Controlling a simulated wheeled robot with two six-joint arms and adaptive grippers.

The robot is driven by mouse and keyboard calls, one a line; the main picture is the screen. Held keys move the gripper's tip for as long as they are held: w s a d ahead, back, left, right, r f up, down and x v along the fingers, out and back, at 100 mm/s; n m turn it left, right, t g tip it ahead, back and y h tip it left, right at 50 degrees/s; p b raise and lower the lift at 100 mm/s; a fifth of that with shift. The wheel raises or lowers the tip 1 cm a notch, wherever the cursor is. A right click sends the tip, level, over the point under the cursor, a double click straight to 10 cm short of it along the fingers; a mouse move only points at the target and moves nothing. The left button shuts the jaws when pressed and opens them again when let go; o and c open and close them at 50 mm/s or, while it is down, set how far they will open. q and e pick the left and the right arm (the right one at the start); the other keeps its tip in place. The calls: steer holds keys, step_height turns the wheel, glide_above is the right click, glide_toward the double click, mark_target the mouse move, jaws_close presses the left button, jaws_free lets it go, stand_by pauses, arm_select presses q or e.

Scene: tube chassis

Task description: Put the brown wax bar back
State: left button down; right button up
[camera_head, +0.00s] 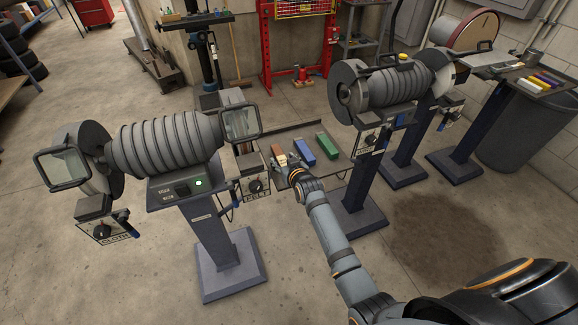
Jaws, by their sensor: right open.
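The brown wax bar (280,159) is at the left end of a small dark tray (318,173) between the two grinders. A blue bar (303,152) and a green bar (327,146) lie to its right on the same tray. My right gripper (288,166) is open, just at the near end of the brown bar. It partly covers that end, and I cannot tell whether its fingers touch the bar. My left gripper is not in view.
A buffing machine (165,143) with a lit green button stands left of the tray. Another machine (390,87) stands to the right on a blue pedestal. A shelf (557,84) at far right holds several coloured bars above a grey bin (532,130).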

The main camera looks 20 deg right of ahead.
steer(key=v, duration=1)
steer(key=s+d+f+g, duration=0.1)
steer(key=s+f+g, duration=0.15)
steer(key=s, duration=0.55)
steer(key=s+d+f+g+h, duration=0.15)
steer(key=s+g, duration=0.25)
steer(key=s, duration=0.4)
steer(key=s+d+f+g, duration=0.1)
steer(key=s+d+g, duration=0.15)
steer(key=s, duration=0.55)
step_height(320, 180, down, 24)
steer(key=s+d+g, duration=0.2)
steer(key=s+d+f+g, duration=0.1)
steer(key=s+f, duration=1.8)
steer(key=s, duration=0.1)
